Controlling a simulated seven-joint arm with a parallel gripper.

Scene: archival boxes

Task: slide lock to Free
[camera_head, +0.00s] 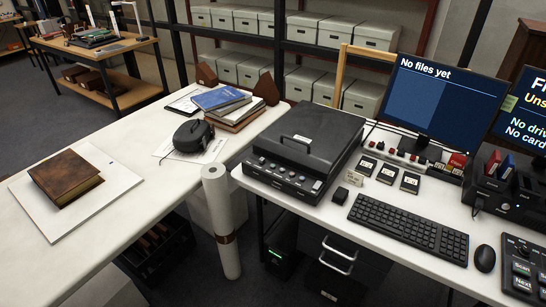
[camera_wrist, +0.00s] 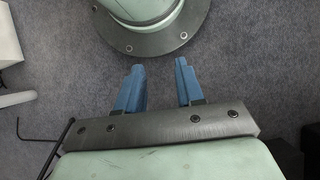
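My gripper (camera_wrist: 160,67) shows in the wrist view, with its two blue fingers apart and nothing between them. It hangs above grey carpet, away from the tables. My gripper is not in the head view. No slide lock or word "Free" can be made out. A black flatbed scanner (camera_head: 318,138) with a handled lid and front buttons sits on the right desk, lid down. In front of the monitor (camera_head: 443,98), which reads "No files yet", lie several small black labelled cards (camera_head: 388,174). Any lock on the scanner or cards is too small to see.
A keyboard (camera_head: 410,225), mouse (camera_head: 484,258) and button panel (camera_head: 522,268) occupy the right desk (camera_head: 305,207). The left table (camera_head: 120,180) holds a brown book (camera_head: 66,178) on a white board. A white roll (camera_head: 222,220) stands in the gap between them.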

